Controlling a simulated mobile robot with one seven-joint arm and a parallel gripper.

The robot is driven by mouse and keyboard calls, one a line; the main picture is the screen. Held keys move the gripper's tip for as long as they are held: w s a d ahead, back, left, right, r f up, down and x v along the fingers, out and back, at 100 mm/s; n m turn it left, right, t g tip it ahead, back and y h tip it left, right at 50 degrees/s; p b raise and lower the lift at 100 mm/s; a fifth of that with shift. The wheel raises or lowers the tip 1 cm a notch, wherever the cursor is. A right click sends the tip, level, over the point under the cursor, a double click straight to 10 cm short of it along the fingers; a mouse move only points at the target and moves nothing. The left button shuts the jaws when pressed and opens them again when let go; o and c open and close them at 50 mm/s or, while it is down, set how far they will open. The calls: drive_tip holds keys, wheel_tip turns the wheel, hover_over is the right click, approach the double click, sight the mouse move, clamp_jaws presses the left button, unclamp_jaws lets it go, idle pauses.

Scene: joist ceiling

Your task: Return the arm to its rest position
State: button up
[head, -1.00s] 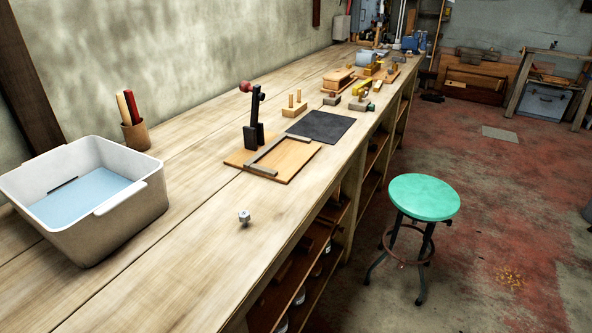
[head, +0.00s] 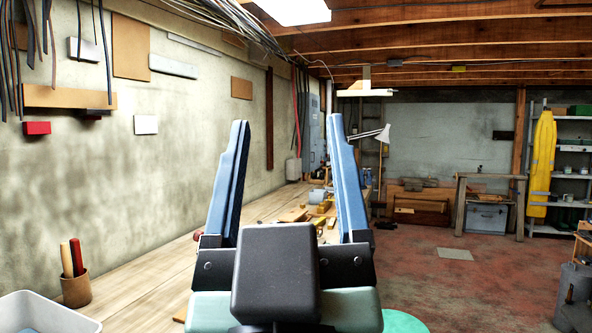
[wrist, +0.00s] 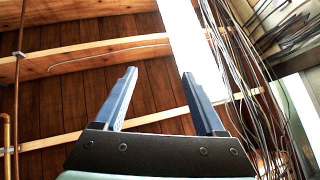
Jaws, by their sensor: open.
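My gripper (head: 287,135) stands upright in the middle of the head view, its two blue fingers spread apart with nothing between them. In the wrist view my gripper (wrist: 158,85) is also open and empty, pointing up toward the wooden ceiling joists (wrist: 75,50). It is clear of the bench and touches nothing that I can see. My gripper and wrist hide much of the workbench (head: 135,290) in the head view.
A white tub (head: 45,318) and a cup (head: 76,290) with red and tan handles stand at the lower left. Tools crowd the bench's far end. A green stool (head: 403,322) is partly visible below. Cables (wrist: 240,80) hang along the ceiling. The red floor (head: 450,290) is open at right.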

drive_tip(key=shift+s+d+r+m+t, duration=0.15)
drive_tip(key=shift+s+r+m+t, duration=0.15)
drive_tip(key=shift+s+r, duration=0.3)
drive_tip(key=shift+s+d+r+m+t, duration=0.1)
drive_tip(key=shift+s+r+m+t, duration=0.2)
drive_tip(key=shift+s+r, duration=0.3)
wheel_tip(320, 180, up, 7)
drive_tip(key=p, duration=0.7)
drive_tip(key=shift+r, duration=0.2)
